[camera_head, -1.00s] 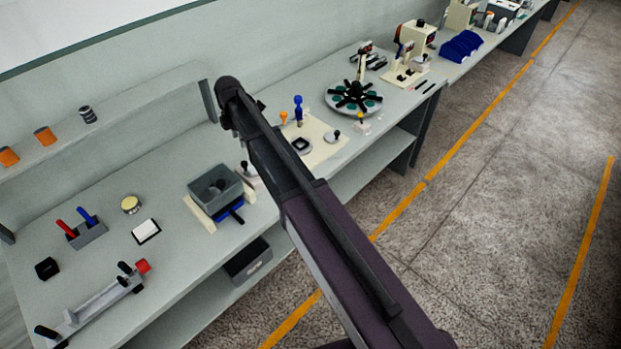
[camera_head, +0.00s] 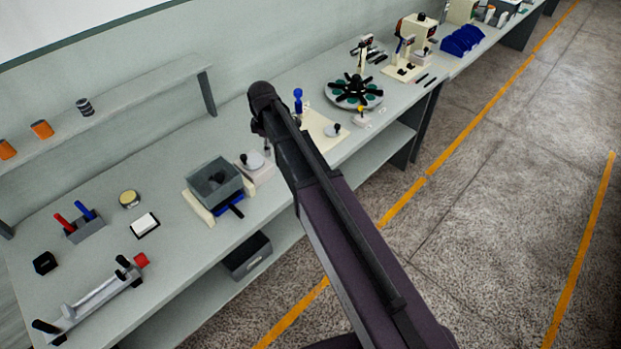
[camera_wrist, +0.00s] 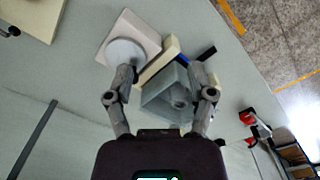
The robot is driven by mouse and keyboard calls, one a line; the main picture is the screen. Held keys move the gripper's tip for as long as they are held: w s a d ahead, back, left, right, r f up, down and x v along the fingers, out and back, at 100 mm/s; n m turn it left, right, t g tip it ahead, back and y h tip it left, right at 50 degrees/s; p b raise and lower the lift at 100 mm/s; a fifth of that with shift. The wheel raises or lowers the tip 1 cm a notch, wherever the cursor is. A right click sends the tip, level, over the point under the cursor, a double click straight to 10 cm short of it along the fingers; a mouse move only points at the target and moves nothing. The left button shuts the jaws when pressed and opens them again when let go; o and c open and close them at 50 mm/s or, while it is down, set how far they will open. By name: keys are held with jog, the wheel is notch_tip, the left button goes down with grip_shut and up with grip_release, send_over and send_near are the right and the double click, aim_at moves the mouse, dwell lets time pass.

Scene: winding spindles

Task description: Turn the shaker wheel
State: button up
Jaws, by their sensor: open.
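The shaker stands on the bench as a grey open box (camera_head: 215,180) on cream rails with a blue part below it. Beside it on the right is a round grey wheel with a black knob (camera_head: 254,160) on a cream base. In the wrist view the wheel is a pale disc (camera_wrist: 125,51) on a square base, left of the grey box (camera_wrist: 168,104). My gripper (camera_wrist: 162,74) is open and empty, its fingers spread above the bench. The left finger overlaps the disc's lower edge in the picture; I cannot tell whether they touch.
A cream board with a small knob (camera_head: 332,130) lies right of my arm. A round carousel (camera_head: 354,91) is further back. A red and blue handled holder (camera_head: 84,226), a white pad (camera_head: 145,225) and a metal fixture (camera_head: 95,300) stand left.

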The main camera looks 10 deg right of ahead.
jog(key=s+d+f+m+b, duration=0.3)
jog(key=s+d+m, duration=0.7)
jog(key=s, duration=0.2)
jog(key=shift+s+d+f+m, duration=0.15)
jog(key=shift+d+f+m, duration=0.15)
jog(key=shift+m, duration=0.1)
jog(key=shift+r, duration=0.1)
notch_tip(320, 180, up, 6)
jog(key=n+p, duration=0.6)
jog(key=n, duration=0.7)
send_over(243, 156)
jog(key=shift+f+b, duration=0.2)
jog(key=shift+b, duration=0.1)
notch_tip(243, 156, down, 13)
jog(key=b, duration=1.3)
jog(key=shift+f, duration=0.2)
